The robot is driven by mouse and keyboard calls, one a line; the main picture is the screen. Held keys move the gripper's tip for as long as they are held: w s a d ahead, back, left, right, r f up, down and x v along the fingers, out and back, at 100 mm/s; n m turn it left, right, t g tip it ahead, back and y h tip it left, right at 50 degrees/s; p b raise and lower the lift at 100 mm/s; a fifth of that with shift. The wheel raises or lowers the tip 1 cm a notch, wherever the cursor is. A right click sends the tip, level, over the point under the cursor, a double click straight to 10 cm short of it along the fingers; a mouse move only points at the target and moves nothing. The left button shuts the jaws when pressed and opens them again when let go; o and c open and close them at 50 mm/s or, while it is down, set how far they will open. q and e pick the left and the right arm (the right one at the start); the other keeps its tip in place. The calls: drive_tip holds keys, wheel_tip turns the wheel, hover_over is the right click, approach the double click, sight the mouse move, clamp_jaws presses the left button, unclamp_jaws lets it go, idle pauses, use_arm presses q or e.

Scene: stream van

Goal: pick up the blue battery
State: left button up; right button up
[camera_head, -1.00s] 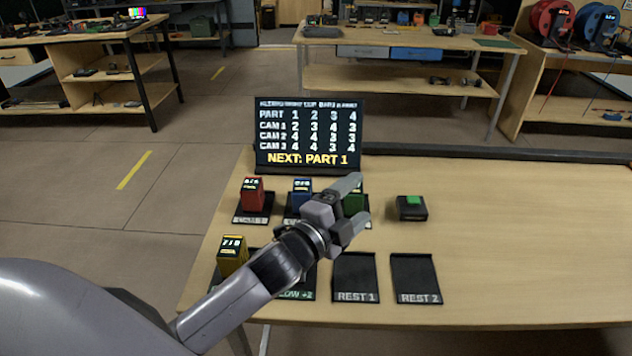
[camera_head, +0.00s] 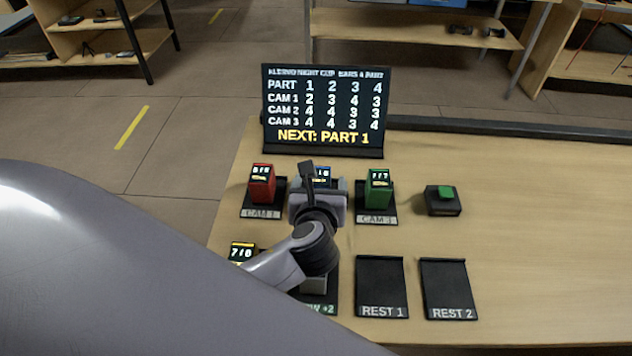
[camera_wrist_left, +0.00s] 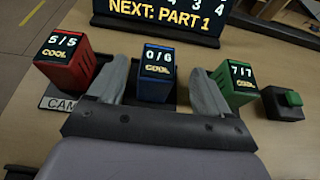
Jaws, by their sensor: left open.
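The blue battery (camera_wrist_left: 156,85) stands upright on its dark pad in the left wrist view, its top display reading 0/6 and COOL. In the head view only its top (camera_head: 322,176) shows behind my left gripper (camera_head: 316,185). In the left wrist view, my left gripper's fingers (camera_wrist_left: 160,88) are spread apart, one to each side of the blue battery, with gaps between them and it. My right gripper is not in view.
A red battery (camera_head: 262,184) stands left and a green battery (camera_head: 378,188) right, each on a pad. A yellow battery (camera_head: 242,251) is partly hidden nearer me. A green-button box (camera_head: 443,201), empty REST 1 (camera_head: 381,286) and REST 2 (camera_head: 447,289) pads and a sign (camera_head: 325,108) also show.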

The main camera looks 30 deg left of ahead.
sight(320, 178)
use_arm(q)
drive_tip(key=shift+f+x, duration=0.1)
drive_tip(key=shift+x, duration=1.65)
drive_tip(key=shift+f+x, duration=0.15)
drive_tip(key=shift+x, duration=1.6)
drive_tip(key=shift+s, duration=0.1)
drive_tip(key=c, duration=1.3)
